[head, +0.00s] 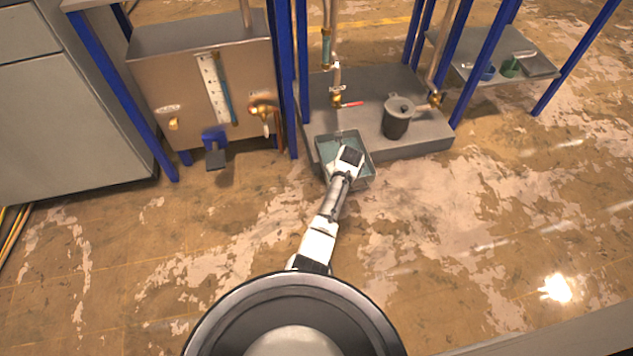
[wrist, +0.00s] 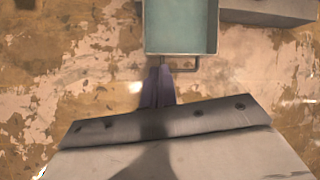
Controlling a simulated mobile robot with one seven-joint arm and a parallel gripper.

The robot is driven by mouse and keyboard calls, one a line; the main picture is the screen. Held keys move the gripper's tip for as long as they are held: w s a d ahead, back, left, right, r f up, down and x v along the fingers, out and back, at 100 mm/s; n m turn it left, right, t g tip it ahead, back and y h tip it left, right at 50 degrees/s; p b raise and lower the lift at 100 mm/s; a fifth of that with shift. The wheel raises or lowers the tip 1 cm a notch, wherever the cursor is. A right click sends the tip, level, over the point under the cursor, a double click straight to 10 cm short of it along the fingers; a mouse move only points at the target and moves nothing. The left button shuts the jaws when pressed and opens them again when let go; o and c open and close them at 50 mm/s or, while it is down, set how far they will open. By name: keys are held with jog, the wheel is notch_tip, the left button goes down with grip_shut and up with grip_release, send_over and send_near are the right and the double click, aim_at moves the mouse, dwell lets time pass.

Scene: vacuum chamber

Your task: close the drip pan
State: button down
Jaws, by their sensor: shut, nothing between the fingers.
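The drip pan (head: 326,143) is a shallow grey-green tray that sticks out from the front of a low grey plinth (head: 430,146). In the wrist view the pan (wrist: 180,28) shows at the top, with a thin dark handle (wrist: 187,64) on its near edge. My gripper (wrist: 158,65) is shut with nothing in it, and its fingertips are at the pan's near edge beside the handle's left part. I cannot tell whether they touch. In the head view my wrist covers the near part of the pan and hides the fingers.
A lidded grey pot (head: 397,117) stands on the plinth, near a pipe valve with a red lever (head: 351,104). A metal tank (head: 203,80) with a blue pedal (head: 215,148) is at left, between blue posts (head: 110,87). The floor in front is clear.

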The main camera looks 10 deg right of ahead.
jog(key=s+f+m+g+y, duration=0.1)
jog(key=s+f+m+g, duration=0.2)
jog(key=f, duration=0.4)
jog(key=w+f+t+b, duration=0.1)
jog(key=w+f+b, duration=0.5)
jog(key=b, duration=1.2)
jog(key=shift+w+a+f, duration=0.15)
jog(key=shift+a+f, duration=0.3)
jog(key=shift+f, duration=0.85)
jog(key=shift+w, duration=0.1)
